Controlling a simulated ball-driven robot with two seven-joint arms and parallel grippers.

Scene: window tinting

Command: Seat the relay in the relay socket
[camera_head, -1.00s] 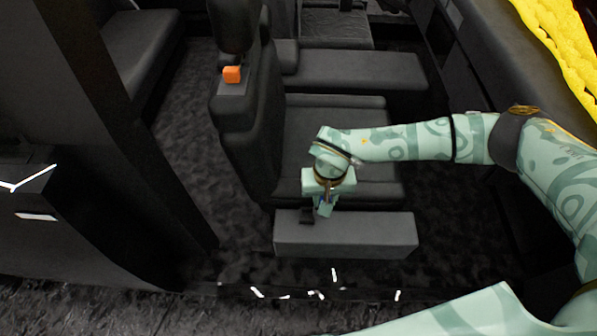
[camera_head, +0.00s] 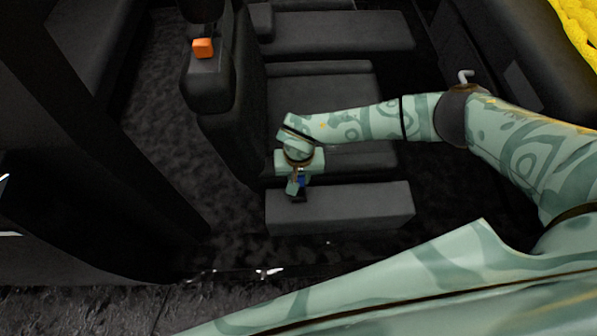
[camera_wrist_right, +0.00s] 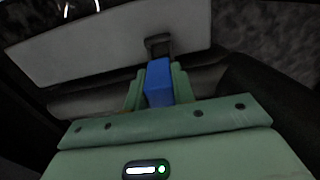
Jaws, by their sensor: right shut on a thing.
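A blue relay (camera_wrist_right: 159,82) is held between the fingers of my right gripper (camera_wrist_right: 157,88), which is shut on it. In the head view a little of the blue relay (camera_head: 302,181) shows at my right gripper (camera_head: 297,187), low over the grey block in front of the seat. A small dark fitting that looks like the relay socket (camera_wrist_right: 158,43) sits at the near edge of this block, just beyond the relay in the wrist view. In the head view the socket (camera_head: 299,198) is partly hidden by the fingers. I cannot tell whether relay and socket touch. My left gripper is not in view.
The grey block (camera_head: 350,206) is bare to the right of the gripper. A dark pillar (camera_head: 90,110) rises at the left. Yellow material (camera_head: 577,30) lies at the top right.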

